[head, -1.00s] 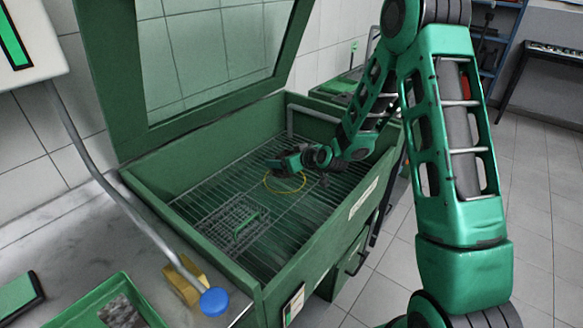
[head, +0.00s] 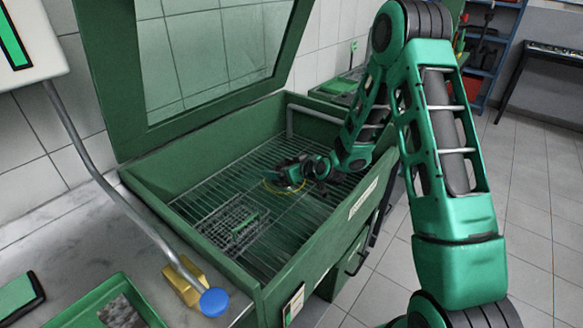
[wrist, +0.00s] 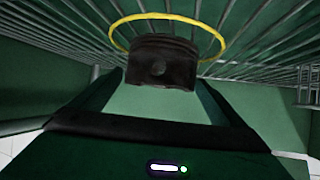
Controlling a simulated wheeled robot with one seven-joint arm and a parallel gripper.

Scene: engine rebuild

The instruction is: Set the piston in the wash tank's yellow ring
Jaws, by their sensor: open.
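The dark piston (wrist: 160,62) shows in the wrist view between the two fingers of my gripper (wrist: 161,84). The jaws are open, with one finger on each side of it. The yellow ring (wrist: 160,16) lies on the rack, and the piston's far end appears inside its outline; the near body overlaps the ring's near edge. Whether the piston rests on the rack cannot be told for certain. In the head view my gripper (head: 290,174) is low in the wash tank (head: 232,126), over the ring (head: 271,187), part of which it hides. The piston is hard to make out there.
A wire basket (head: 232,229) with a green handle sits on the rack left of the ring. The tank's lid (head: 140,95) is raised. The tank walls surround my gripper. A blue knob (head: 214,301) and a green tray (head: 85,305) are at the front left.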

